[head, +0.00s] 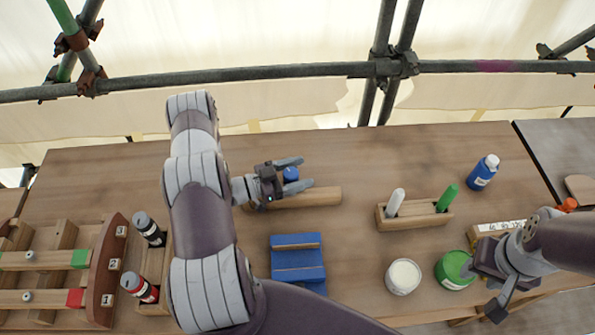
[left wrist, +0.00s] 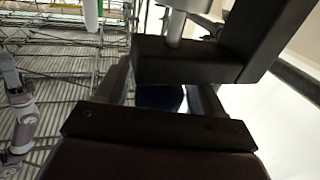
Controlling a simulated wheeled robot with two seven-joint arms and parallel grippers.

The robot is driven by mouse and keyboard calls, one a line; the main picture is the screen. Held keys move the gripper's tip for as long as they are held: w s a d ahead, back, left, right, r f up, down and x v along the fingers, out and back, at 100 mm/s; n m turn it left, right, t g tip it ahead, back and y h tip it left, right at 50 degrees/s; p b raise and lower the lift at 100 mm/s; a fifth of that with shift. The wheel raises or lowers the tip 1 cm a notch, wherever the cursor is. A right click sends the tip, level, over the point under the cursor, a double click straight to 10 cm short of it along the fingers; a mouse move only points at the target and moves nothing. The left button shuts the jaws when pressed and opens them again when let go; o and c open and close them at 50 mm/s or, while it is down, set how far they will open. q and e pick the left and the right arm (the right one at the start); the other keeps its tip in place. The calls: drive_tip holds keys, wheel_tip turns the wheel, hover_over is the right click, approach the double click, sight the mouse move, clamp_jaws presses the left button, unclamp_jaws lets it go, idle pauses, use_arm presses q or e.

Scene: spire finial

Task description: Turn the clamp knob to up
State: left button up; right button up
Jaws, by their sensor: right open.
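A blue knob (head: 290,174) stands at the far edge of a wooden block (head: 315,196) in the middle of the table. My left gripper (head: 305,172) has one finger on either side of it. In the left wrist view the dark blue knob (left wrist: 158,97) shows between the two fingers and nearly fills the gap. I cannot tell whether they touch it. No marking of the knob's direction is readable. My right gripper (head: 483,291) is open and empty at the right, near the green can.
A blue block (head: 298,262) lies nearer me. A wooden holder (head: 416,221) with a white and a green stick, a white pot (head: 403,277), a green can (head: 455,270) and a blue bottle (head: 483,172) stand to the right.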

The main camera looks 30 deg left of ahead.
use_arm(q)
drive_tip(key=c, duration=0.8)
drive_tip(key=shift+t+y, duration=0.3)
drive_tip(key=shift+y, duration=0.1)
